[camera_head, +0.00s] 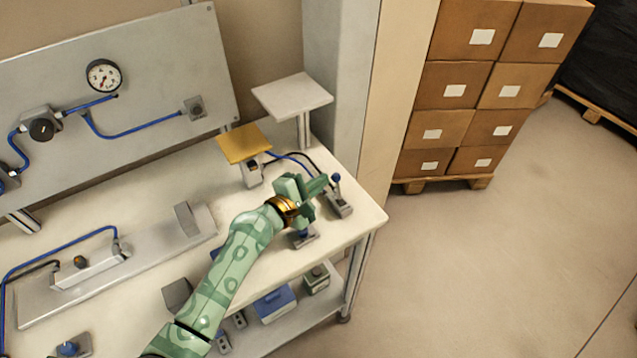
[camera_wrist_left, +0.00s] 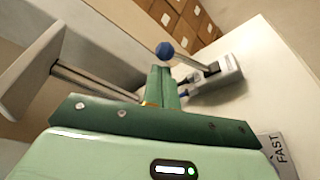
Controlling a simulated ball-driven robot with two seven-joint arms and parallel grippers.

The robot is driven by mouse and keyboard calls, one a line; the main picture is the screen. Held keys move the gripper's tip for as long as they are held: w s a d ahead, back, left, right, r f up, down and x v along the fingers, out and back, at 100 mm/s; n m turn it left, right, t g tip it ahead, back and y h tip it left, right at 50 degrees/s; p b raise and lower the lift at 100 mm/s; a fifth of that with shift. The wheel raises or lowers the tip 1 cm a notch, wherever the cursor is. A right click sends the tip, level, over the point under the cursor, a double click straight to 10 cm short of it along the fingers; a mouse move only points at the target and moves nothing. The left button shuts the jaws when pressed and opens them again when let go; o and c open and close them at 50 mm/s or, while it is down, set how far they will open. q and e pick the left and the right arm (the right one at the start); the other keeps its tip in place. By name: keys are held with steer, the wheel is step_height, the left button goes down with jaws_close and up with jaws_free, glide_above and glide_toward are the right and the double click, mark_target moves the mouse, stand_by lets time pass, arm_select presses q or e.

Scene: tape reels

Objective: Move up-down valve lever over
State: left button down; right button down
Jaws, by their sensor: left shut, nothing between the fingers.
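A valve lever with a blue ball knob (camera_head: 336,177) stands on a small grey valve body (camera_head: 340,203) near the right end of the workbench. In the left wrist view its knob (camera_wrist_left: 165,50) shows just beyond my fingertips, and its metal rod slants to the grey valve body (camera_wrist_left: 218,78) at right. My left gripper (camera_head: 325,183) is shut and empty, its fingertips close beside the lever. In the left wrist view the shut fingers (camera_wrist_left: 161,80) point toward the knob; I cannot tell whether they touch. My right gripper is not in view.
A yellow plate (camera_head: 244,144) and a grey plate (camera_head: 292,95) stand raised behind my gripper. A gauge panel (camera_head: 150,75) is behind the bench (camera_head: 365,215). Stacked boxes (camera_head: 455,85) stand beyond; floor at right is clear.

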mark_target(336, 182)
arm_select(q)
steer(key=shift+s+d+m, duration=0.1)
steer(key=shift+s+m, duration=0.05)
steer(key=shift+m, duration=0.15)
steer(key=shift+s+d+r+b, duration=0.1)
steer(key=shift+b, duration=0.25)
steer(key=shift+s+d+r+m+t+b, duration=0.1)
steer(key=shift+s+d+m+t+b, duration=0.15)
steer(key=shift+m, duration=0.2)
steer(key=shift+s+d+m+t+b, duration=0.1)
steer(key=shift+s+m+t+b, duration=0.1)
steer(key=shift+m+b, duration=0.2)
steer(key=shift+s+d+r+m+h, duration=0.2)
steer(key=shift+s+d+m+h, duration=0.15)
steer(key=shift+m, duration=0.2)
steer(key=shift+s, duration=0.2)
